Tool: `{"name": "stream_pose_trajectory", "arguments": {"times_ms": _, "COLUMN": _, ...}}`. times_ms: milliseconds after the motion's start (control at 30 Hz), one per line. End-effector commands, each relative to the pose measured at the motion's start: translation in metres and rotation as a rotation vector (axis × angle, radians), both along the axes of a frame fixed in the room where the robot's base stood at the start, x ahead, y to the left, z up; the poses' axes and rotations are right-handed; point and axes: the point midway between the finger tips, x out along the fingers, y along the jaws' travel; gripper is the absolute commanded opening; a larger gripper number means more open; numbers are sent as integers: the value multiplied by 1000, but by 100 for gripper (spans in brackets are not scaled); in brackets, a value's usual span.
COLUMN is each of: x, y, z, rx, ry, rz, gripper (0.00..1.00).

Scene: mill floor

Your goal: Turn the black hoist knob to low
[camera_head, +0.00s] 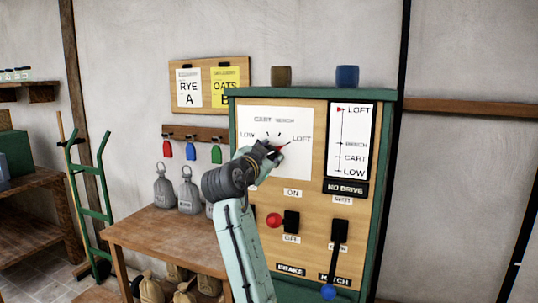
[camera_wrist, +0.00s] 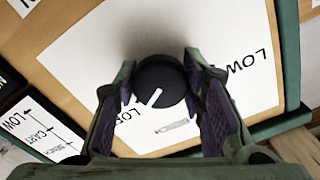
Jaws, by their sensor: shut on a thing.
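The black hoist knob (camera_wrist: 160,82) sits on a white dial plate (camera_head: 262,172) on the wooden front of a green-framed cabinet. Its white pointer line slants to the lower left in the wrist view, toward the LOFT label. The LOW label (camera_wrist: 248,68) is on the right there. My gripper (camera_head: 273,149) is at the dial in the head view and hides most of the knob. In the wrist view its two fingers are on either side of the knob, shut on it. On the indicator strip (camera_head: 350,130) the red marker is at LOFT.
Below the dial are a red-ended lever (camera_head: 275,220) and a black hatch lever (camera_head: 339,240) with a blue ball end. A wooden table (camera_head: 150,232) with grey weights (camera_head: 189,192) stands left of the cabinet. A green hand truck (camera_head: 92,205) leans farther left.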

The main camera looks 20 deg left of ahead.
Motion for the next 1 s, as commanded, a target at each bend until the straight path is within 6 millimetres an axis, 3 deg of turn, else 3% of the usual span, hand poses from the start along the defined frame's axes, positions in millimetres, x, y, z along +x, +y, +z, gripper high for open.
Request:
{"name": "stream_pose_trajectory", "arguments": {"times_ms": 300, "x": 0, "y": 0, "z": 0, "rx": 0, "ry": 0, "rz": 1, "gripper": 9}}
{"name": "stream_pose_trajectory", "arguments": {"times_ms": 667, "x": 0, "y": 0, "z": 0, "rx": -68, "ry": 2, "rz": 1, "gripper": 9}}
{"name": "stream_pose_trajectory", "arguments": {"times_ms": 1000, "x": 0, "y": 0, "z": 0, "rx": -326, "ry": 11, "rz": 0, "gripper": 9}}
